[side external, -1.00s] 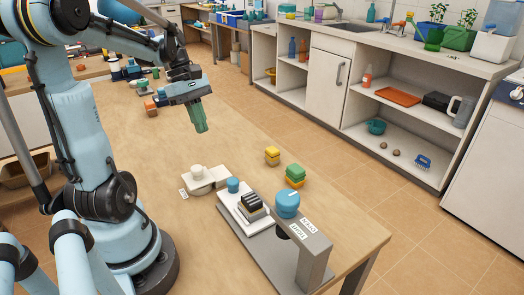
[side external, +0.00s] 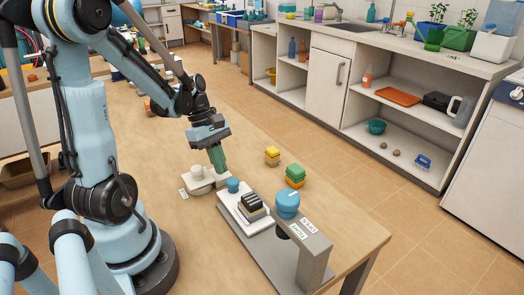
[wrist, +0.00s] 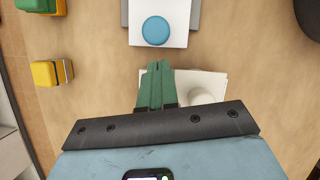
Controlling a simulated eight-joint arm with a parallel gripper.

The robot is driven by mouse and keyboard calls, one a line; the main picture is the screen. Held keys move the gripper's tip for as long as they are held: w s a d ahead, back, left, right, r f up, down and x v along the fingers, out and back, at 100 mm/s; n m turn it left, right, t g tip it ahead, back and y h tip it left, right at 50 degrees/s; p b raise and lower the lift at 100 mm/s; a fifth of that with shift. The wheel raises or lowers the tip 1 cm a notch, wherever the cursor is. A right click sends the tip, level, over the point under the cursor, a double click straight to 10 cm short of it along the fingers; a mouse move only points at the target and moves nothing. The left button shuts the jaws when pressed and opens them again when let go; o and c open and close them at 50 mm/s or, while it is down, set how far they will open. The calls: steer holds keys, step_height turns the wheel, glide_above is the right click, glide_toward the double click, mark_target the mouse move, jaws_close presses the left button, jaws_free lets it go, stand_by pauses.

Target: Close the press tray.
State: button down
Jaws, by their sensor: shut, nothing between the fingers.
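The press (side external: 316,262) is a grey base with an upright bracket and a blue round head (side external: 287,203), at the front of the table. Its white tray (side external: 229,208) sticks out from the base on the far side. A blue knob (side external: 233,186) stands at the tray's outer end, and a dark and light stack (side external: 252,207) sits on the tray. My gripper (side external: 222,171) has green fingers, shut and empty, pointing down just beyond the tray's knob end. In the wrist view the fingertips (wrist: 159,64) are below the blue knob (wrist: 156,30), apart from it in the picture.
A white plate with a round white knob (side external: 197,172) and a label lies beside my fingers, partly under them in the wrist view. A yellow block stack (side external: 272,156) and a green-yellow one (side external: 295,176) stand right of the tray. Bare table lies left of the press.

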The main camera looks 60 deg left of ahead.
steer(key=shift+w+d, duration=0.15)
steer(key=shift+d, duration=0.55)
